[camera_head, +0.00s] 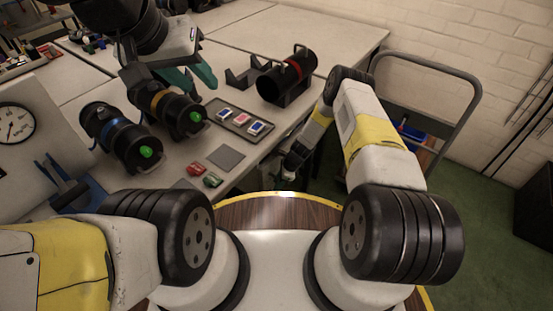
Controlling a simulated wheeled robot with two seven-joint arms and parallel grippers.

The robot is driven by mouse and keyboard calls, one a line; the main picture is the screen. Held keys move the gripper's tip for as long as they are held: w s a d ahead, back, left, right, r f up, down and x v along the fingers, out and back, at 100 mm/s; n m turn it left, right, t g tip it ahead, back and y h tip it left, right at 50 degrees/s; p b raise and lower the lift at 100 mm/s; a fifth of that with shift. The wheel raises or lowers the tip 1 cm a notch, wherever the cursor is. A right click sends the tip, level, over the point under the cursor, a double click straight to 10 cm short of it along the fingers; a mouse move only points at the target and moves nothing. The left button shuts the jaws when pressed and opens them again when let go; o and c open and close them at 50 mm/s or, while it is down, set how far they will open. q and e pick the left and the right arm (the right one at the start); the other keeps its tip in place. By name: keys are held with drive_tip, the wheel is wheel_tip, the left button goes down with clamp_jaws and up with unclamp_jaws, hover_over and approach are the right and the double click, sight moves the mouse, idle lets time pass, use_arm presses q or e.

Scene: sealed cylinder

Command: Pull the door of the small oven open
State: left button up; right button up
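I see no small oven or door that I can clearly make out. A pale panel with a round dial (15,124) stands at the left edge, and I cannot tell what it belongs to. My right gripper (290,168) hangs low beside the bench's near right edge, small and dark. Its fingers are too small to tell whether they are open or shut.
Two black cylinders with green ends (146,150) lie on the bench (290,30). A tray (262,133) of coloured items and a red-banded cylinder (287,77) lie further right. A dark arm-like machine (135,30) with teal jaws overhangs the bench. A trolley (440,73) stands right.

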drive_tip(key=shift+a+f, duration=0.25)
drive_tip(key=shift+f, duration=0.35)
clamp_jaws()
drive_tip(key=shift+w, duration=0.1)
idle(1.0)
